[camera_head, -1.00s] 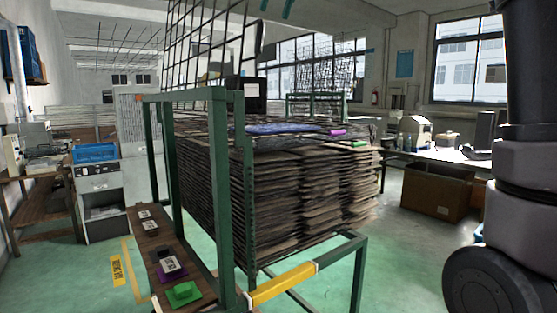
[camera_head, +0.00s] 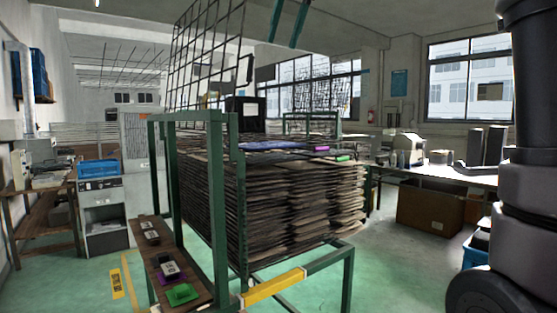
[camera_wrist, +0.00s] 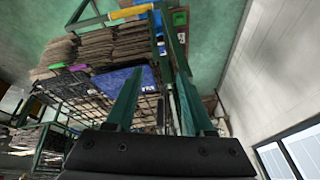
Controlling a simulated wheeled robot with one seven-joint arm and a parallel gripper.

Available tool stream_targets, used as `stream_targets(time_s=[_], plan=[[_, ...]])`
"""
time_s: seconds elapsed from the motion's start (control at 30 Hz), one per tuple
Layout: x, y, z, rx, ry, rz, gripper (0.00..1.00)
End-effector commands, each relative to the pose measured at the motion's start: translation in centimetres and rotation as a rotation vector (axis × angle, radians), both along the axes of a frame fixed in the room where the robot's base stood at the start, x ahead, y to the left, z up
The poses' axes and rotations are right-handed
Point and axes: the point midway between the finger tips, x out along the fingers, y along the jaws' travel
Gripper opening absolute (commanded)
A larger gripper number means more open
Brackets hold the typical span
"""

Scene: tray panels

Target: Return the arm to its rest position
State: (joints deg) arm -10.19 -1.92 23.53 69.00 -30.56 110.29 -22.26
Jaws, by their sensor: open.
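My gripper (camera_head: 282,43) shows at the top of the head view as two teal fingers pointing down, apart with nothing between them. In the wrist view its two fingers (camera_wrist: 159,72) are spread and empty. Beyond them is the green-framed rack (camera_head: 218,215), full of stacked brown tray panels (camera_head: 300,200). A blue panel (camera_wrist: 122,90) lies on top of the stack. The gripper is in the air, apart from the rack as far as I can see.
A black wire grid (camera_head: 208,45) stands upright above the rack. A wooden shelf (camera_head: 150,255) on its left side holds green, purple and dark pieces. A workbench (camera_head: 440,174) is at the right and a grey cabinet (camera_head: 103,215) at the left. Green floor lies between.

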Motion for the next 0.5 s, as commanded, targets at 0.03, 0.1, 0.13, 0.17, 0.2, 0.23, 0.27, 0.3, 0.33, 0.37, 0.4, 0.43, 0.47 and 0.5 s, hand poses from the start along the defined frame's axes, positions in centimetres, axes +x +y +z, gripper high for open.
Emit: stream_targets(time_s=[0.03, 0.1, 0.13, 0.17, 0.2, 0.23, 0.27, 0.3, 0.33, 0.37, 0.4, 0.43, 0.47, 0.5], plan=[[-0.2, -0.4, -0.3, -0.005, -0.005, -0.009, 0.53], [-0.3, -1.0, -0.9, -0.009, -0.01, -0.026, 0.53], [-0.3, -1.4, -1.2, -0.011, -0.013, -0.035, 0.53], [-0.4, -1.7, -1.5, -0.013, -0.017, -0.043, 0.53], [-0.5, -2.2, -2.0, -0.015, -0.02, -0.056, 0.53], [-0.6, -2.7, -2.4, -0.016, -0.025, -0.067, 0.53], [-0.7, -3.2, -2.9, -0.018, -0.028, -0.081, 0.53], [-0.8, -3.8, -3.4, -0.018, -0.032, -0.095, 0.53], [-0.9, -4.4, -3.9, -0.021, -0.038, -0.108, 0.53], [-1.1, -4.9, -4.4, -0.019, -0.041, -0.123, 0.53], [-1.3, -5.8, -5.2, -0.019, -0.046, -0.144, 0.53], [-1.5, -6.5, -5.9, -0.018, -0.051, -0.16, 0.53], [-1.7, -7.3, -6.6, -0.016, -0.055, -0.181, 0.53], [-2.1, -8.4, -7.6, -0.011, -0.063, -0.209, 0.53]])
